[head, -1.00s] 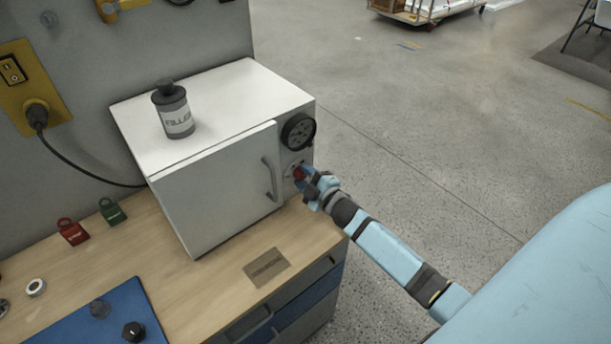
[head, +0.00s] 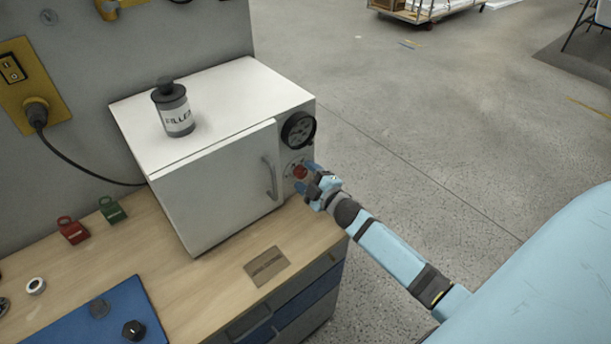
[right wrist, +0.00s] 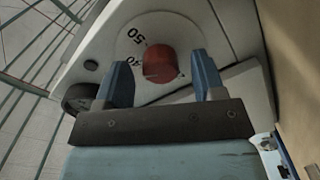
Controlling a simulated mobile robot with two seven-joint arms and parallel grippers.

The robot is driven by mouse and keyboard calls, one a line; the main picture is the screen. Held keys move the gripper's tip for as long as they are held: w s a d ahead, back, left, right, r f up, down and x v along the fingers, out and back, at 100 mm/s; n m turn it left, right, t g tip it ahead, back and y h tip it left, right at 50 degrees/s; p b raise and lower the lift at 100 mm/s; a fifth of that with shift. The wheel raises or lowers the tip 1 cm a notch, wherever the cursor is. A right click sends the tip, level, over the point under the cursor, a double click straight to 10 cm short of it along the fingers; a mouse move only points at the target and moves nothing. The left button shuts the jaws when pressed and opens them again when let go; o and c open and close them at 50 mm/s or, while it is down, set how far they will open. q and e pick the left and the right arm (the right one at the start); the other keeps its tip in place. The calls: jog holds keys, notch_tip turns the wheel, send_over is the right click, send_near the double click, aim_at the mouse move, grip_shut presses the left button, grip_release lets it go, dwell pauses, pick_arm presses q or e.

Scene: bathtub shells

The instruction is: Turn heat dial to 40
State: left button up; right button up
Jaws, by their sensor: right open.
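The white oven-like box (head: 215,190) stands on the wooden bench with its door shut. The red heat dial (head: 300,171) is on its front panel, below a round black gauge (head: 298,130). In the right wrist view the red dial (right wrist: 160,66) sits on a round plate; "50" and a partly hidden number show beside it. My right gripper (head: 312,182) is in front of the dial. In the right wrist view its two blue fingers (right wrist: 163,82) are open, one to each side of the dial, with gaps between. My left gripper is not in view.
A grey canister (head: 175,112) stands on top of the box. The door handle (head: 270,178) is left of the dial. Red (head: 73,230) and green (head: 112,210) padlock-like items and a blue mat (head: 75,318) are on the bench. Open floor lies to the right.

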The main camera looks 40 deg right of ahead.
jog(key=s, duration=0.4)
jog(key=s+b, duration=0.1)
jog(key=s, duration=0.3)
jog(key=s+d+b, duration=0.1)
jog(key=s, duration=0.2)
jog(key=shift+s+f, duration=0.1)
jog(key=shift+s, duration=1)
